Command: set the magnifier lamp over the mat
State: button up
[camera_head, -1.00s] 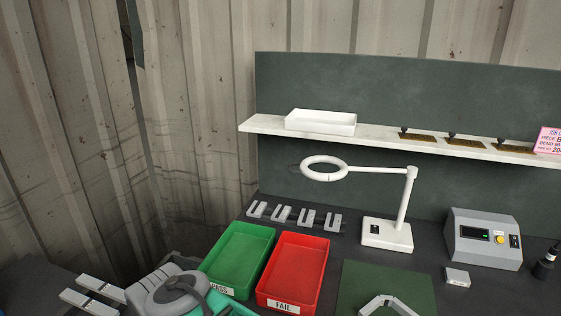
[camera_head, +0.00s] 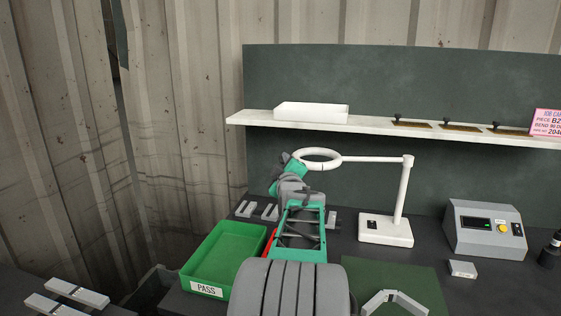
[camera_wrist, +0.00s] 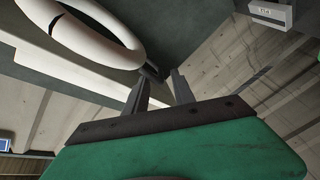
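The white magnifier lamp stands on the bench, with its base (camera_head: 386,231) at the back right and its ring head (camera_head: 317,153) reaching left. The green mat (camera_head: 407,272) lies in front of the base, partly hidden by my arm, and the ring is left of it. My gripper (camera_wrist: 163,80) is at the left side of the ring, with its fingers apart. In the wrist view the ring (camera_wrist: 92,35) is at upper left, and a small dark handle (camera_wrist: 150,72) shows close to the left fingertip. I cannot tell whether they touch.
The green PASS tray (camera_head: 222,260) is left of my arm; the red FAIL tray (camera_head: 270,242) is mostly hidden behind it. A control box (camera_head: 485,230) stands at right. A shelf (camera_head: 380,127) runs above the lamp.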

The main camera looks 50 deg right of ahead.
aim_at(281, 158)
jog(key=x, duration=0.4)
jog(key=shift+f, duration=0.1)
grip_shut()
